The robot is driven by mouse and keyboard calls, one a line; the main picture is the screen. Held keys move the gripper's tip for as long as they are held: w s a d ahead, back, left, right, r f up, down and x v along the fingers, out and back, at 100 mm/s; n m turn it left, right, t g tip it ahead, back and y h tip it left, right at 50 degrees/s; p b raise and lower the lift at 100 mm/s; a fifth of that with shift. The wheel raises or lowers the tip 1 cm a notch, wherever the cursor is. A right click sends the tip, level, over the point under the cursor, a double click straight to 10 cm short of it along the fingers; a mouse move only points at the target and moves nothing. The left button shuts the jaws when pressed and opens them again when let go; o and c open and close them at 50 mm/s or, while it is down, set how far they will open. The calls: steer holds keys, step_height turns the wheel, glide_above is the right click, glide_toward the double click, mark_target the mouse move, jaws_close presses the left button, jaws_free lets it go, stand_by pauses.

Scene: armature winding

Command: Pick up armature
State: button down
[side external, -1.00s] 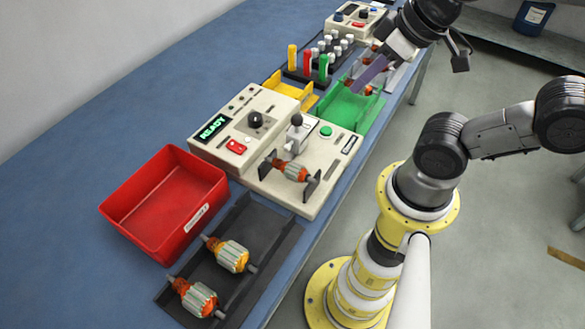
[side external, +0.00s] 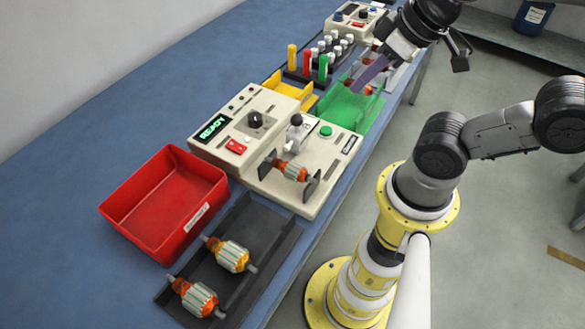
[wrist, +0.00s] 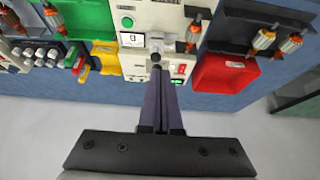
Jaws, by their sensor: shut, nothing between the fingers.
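My gripper (side external: 358,85) has long dark purple fingers, closed together and empty. In the side external view it hangs by the green tray (side external: 343,109); in the wrist view its fingers (wrist: 157,72) point toward the tester. Two orange armatures with pale ribbed bodies lie in the dark tray, one farther (side external: 231,255) and one nearer (side external: 195,298); they also show in the wrist view (wrist: 264,39) (wrist: 291,43). Another armature (side external: 291,171) sits between the uprights of the tester. A further armature (side external: 369,90) shows near the green tray, partly hidden.
The dark tray (side external: 281,243) lies at the front. An empty red bin (side external: 203,213) stands beside it. The beige tester (side external: 253,100) reads READY. Behind it are a yellow tray (side external: 291,88), coloured posts and another beige unit (side external: 356,13). The blue bench top at left is clear.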

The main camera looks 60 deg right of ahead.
steer(key=shift+c, duration=1.3)
jaws_free()
steer(key=g, duration=0.6)
glide_above(292, 165)
step_height(292, 165, down, 7)
steer(key=f, duration=0.8)
steer(key=shift+w+d, duration=0.25)
steer(key=shift+s+a+f, duration=0.1)
steer(key=shift+s+f, duration=0.05)
steer(key=shift+f, duration=1.2)
steer(key=shift+s+a+f, duration=0.1)
steer(key=shift+f, duration=1.2)
